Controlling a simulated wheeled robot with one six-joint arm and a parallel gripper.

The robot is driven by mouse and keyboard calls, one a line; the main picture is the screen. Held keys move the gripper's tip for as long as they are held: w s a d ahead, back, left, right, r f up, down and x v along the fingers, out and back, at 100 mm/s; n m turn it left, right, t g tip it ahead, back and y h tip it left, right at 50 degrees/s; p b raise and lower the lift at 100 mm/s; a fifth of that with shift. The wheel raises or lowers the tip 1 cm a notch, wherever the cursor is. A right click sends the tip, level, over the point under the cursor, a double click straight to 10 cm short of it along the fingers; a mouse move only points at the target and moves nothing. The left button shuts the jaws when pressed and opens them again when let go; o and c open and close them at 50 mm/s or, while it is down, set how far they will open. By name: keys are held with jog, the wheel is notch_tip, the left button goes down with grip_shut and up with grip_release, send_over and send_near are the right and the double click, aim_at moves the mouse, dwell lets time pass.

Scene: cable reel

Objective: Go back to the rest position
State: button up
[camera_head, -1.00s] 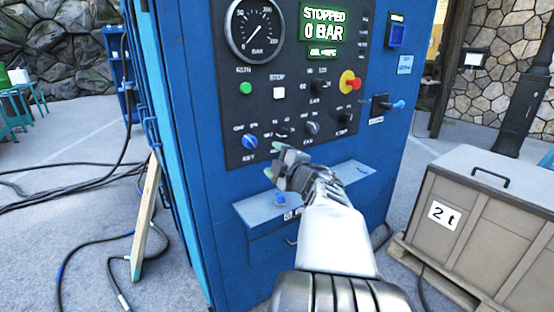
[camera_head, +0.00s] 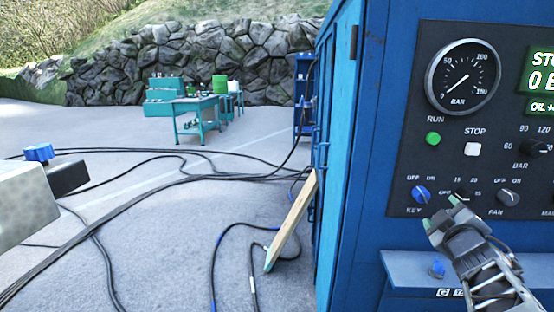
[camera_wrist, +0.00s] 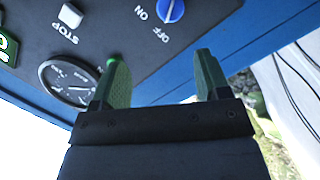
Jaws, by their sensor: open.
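My gripper (camera_head: 441,214) is in front of the lower part of the black control panel (camera_head: 490,120) on the blue cabinet. Its green-tipped fingers are apart with nothing between them, as the wrist view (camera_wrist: 160,78) shows. The blue key switch (camera_head: 420,194) is just above and left of the fingertips in the head view. In the wrist view the blue knob (camera_wrist: 171,9) lies beyond the gap between the fingers, apart from them. The display at the right edge is cut off.
A blue ledge (camera_head: 400,268) juts out below the panel. A wooden plank (camera_head: 291,222) leans against the cabinet's left side. Black cables (camera_head: 150,178) cross the floor. A teal workbench (camera_head: 196,108) stands behind, before a stone wall.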

jog(key=s+a+m+g+y+p, duration=0.2)
jog(key=s+a+g+p, duration=0.4)
jog(key=a, duration=0.5)
jog(key=s+a+m+g+y+p, duration=0.3)
jog(key=s+a+m+g+p, duration=0.2)
jog(key=a+p, duration=0.3)
jog(key=s+a+g, duration=0.1)
jog(key=a, duration=0.3)
jog(key=shift+f+y, duration=0.3)
